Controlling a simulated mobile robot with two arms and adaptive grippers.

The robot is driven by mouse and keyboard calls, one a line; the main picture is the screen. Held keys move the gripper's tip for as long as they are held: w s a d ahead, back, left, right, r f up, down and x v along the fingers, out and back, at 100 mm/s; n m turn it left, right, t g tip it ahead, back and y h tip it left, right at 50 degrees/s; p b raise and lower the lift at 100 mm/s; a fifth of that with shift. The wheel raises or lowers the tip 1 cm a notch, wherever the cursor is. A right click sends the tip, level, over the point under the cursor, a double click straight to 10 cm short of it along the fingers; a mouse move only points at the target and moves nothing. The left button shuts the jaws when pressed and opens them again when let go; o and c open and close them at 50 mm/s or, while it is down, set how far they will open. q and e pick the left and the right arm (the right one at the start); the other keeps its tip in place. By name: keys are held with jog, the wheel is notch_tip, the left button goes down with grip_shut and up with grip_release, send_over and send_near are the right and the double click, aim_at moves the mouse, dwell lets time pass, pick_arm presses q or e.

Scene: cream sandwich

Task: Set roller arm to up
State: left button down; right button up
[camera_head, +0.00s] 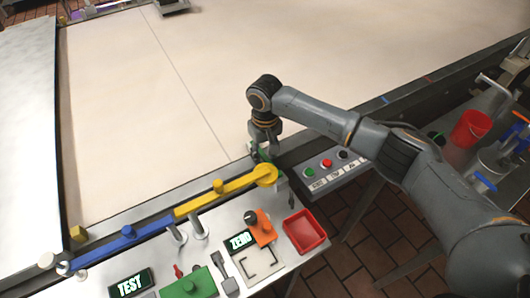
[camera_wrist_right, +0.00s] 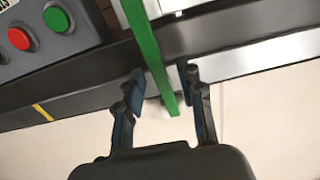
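My right gripper (camera_head: 264,146) hangs over the near edge of the pale work surface, by the round end of a yellow bar. In the right wrist view my right gripper (camera_wrist_right: 162,72) is open, with one finger on each side of a green bar (camera_wrist_right: 150,55). The fingers look apart from the bar. In the head view only a little of the green bar (camera_head: 262,156) shows beneath the gripper. The yellow bar (camera_head: 225,188) and a blue bar (camera_head: 128,236) run along the edge to the left. I cannot tell which part is the roller arm. My left gripper is out of view.
A button panel (camera_head: 330,169) with green, red and black buttons is right of the gripper. A red tray (camera_head: 305,231), an orange block (camera_head: 261,228) and TEST and ZERO displays lie nearer. A red bucket (camera_head: 471,129) stands at right.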

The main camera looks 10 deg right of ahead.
aim_at(269, 161)
grip_shut()
jog(key=shift+r+p, duration=0.35)
jog(key=shift+p, duration=0.2)
jog(key=r+t+p, duration=0.1)
jog(key=p, duration=0.1)
jog(key=r+t+y+p, duration=0.1)
jog(key=t+p, duration=0.1)
jog(key=p, duration=0.1)
jog(key=shift+s+d, duration=0.1)
jog(key=shift+s, duration=0.3)
jog(key=shift+s+d+r+t+y+p, duration=0.1)
jog(key=shift+s+r+t+y+p, duration=0.1)
jog(key=shift+r+t+y+p, duration=0.4)
jog(key=shift+s+d+r+t, duration=0.1)
jog(key=shift+s+r+t, duration=0.05)
jog(key=shift+t, duration=0.4)
jog(key=shift+s+d+r+t, duration=0.1)
jog(key=shift+s+t, duration=0.05)
jog(key=shift+t, duration=0.4)
